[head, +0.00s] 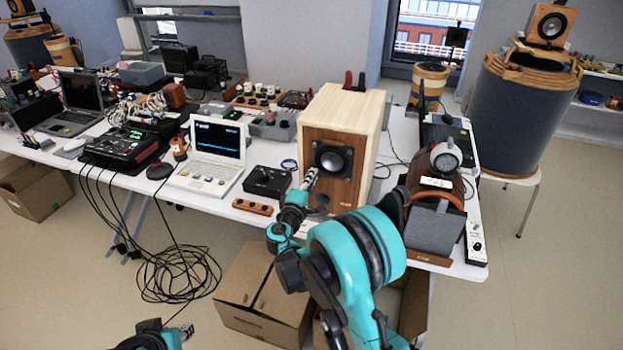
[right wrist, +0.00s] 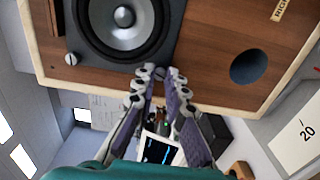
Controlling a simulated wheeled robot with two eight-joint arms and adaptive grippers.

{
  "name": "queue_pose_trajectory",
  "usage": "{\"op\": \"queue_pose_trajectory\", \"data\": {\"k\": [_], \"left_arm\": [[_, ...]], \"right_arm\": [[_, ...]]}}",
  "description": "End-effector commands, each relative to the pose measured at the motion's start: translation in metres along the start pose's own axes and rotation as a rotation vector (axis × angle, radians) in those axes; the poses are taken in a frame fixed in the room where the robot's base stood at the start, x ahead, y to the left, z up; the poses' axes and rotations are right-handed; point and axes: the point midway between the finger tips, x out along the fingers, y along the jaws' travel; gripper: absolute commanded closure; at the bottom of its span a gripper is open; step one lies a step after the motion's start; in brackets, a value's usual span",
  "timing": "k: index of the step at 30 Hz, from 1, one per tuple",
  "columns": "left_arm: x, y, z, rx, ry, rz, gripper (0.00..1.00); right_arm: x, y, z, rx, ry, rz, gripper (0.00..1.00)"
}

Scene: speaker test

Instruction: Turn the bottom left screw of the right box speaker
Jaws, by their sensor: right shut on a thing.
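The box speaker (head: 345,120) stands on the table, with a pale wood cabinet and brown front. Its driver (head: 332,160) sits in a dark square frame; it fills the top of the right wrist view (right wrist: 122,22). My right gripper (head: 311,179) reaches the frame's lower left corner. In the right wrist view its fingertips (right wrist: 158,73) are closed together at that corner, on the bottom left screw, which they hide. Another screw (right wrist: 71,59) shows at the upper left corner. My left gripper (head: 187,331) is at the lower edge of the head view, too small to judge.
A white laptop (head: 212,155) and a black box (head: 267,182) stand left of the speaker. A grey and wood device (head: 435,225) is to its right. Cardboard boxes (head: 265,295) and coiled black cables (head: 180,272) lie on the floor.

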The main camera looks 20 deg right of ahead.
Motion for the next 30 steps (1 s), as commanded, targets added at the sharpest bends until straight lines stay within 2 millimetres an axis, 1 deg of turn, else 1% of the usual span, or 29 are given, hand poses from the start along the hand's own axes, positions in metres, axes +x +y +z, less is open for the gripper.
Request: {"op": "queue_pose_trajectory", "data": {"k": [21, 30], "left_arm": [[0.0002, 0.0, 0.0002, 0.0, 0.0, 0.0, 0.67], [0.0002, 0.0, 0.0002, 0.0, 0.0, 0.0, 0.67]], "right_arm": [[-0.0006, -0.0007, 0.0006, 0.679, -0.001, -0.002, 1.0], [-0.0007, -0.0007, 0.0007, 0.938, -0.002, -0.002, 1.0]]}}
